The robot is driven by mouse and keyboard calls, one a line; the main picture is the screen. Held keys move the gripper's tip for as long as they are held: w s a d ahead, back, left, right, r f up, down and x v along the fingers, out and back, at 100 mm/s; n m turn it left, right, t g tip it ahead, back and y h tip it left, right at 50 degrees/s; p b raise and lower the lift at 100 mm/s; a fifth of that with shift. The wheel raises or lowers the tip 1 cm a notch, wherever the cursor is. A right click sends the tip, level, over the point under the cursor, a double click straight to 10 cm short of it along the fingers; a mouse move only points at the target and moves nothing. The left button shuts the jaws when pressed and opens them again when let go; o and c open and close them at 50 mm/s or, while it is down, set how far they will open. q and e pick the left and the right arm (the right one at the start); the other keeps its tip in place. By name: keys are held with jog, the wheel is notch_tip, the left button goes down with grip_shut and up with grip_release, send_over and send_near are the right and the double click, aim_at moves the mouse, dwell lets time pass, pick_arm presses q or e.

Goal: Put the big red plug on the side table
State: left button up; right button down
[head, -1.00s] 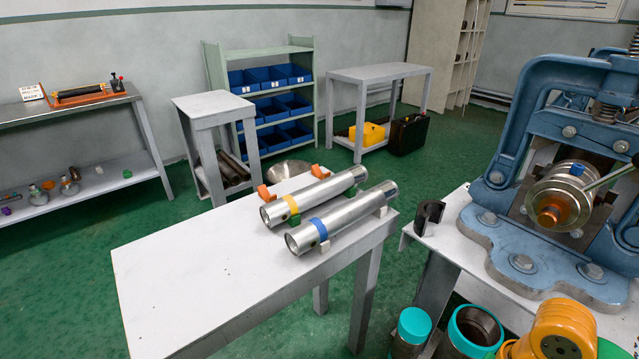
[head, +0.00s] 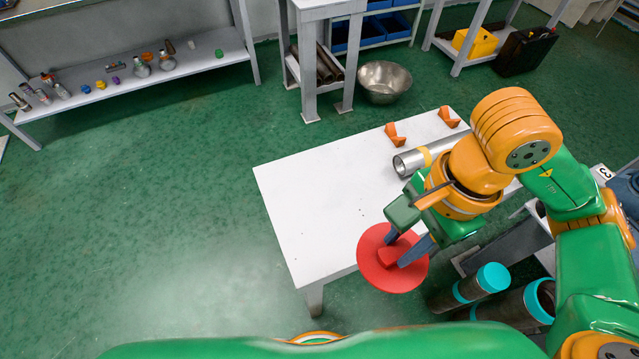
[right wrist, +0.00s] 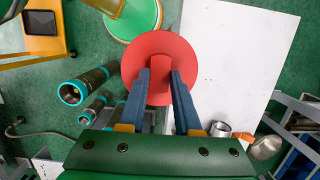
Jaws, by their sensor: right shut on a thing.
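The big red plug (head: 390,281) is a round red disc with a raised grip. My right gripper (head: 397,254) is shut on that grip, with the disc beyond its fingertips. It holds the plug at the near edge of the white table (head: 310,200); the disc overlaps that edge in the picture, and its height above the top is hard to tell. In the right wrist view the red disc (right wrist: 160,48) sits between the blue-grey fingers, beside the white tabletop (right wrist: 235,50). My left gripper is not in view.
A silver pipe (head: 412,160) and orange blocks (head: 394,134) are on the table's far right part, partly behind my right arm. A metal bowl (head: 384,82) is on the floor behind. The table's left part is clear.

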jog(key=shift+w+d+f, duration=0.1)
jog(key=shift+w+f, duration=0.05)
jog(key=shift+w, duration=0.15)
jog(key=w+f+p, duration=0.1)
jog(key=w+f, duration=0.5)
jog(key=w+f+p, duration=0.1)
jog(key=w+f, duration=0.5)
jog(key=w, duration=0.1)
jog(key=shift+d+f+p, duration=0.1)
jog(key=shift+p, duration=0.25)
jog(key=shift+w+f, duration=0.1)
jog(key=shift+f, duration=0.35)
jog(key=c, duration=1)
grip_release()
jog(key=shift+b, duration=0.35)
jog(key=shift+c, duration=0.2)
jog(key=o, duration=0.4)
jog(key=shift+o, duration=0.2)
jog(key=shift+w+d+r, duration=0.1)
jog(key=shift+r, duration=0.4)
notch_tip(320, 180, up, 11)
jog(key=d+b, duration=0.1)
jog(key=d, duration=0.1)
jog(key=shift+w, duration=0.25)
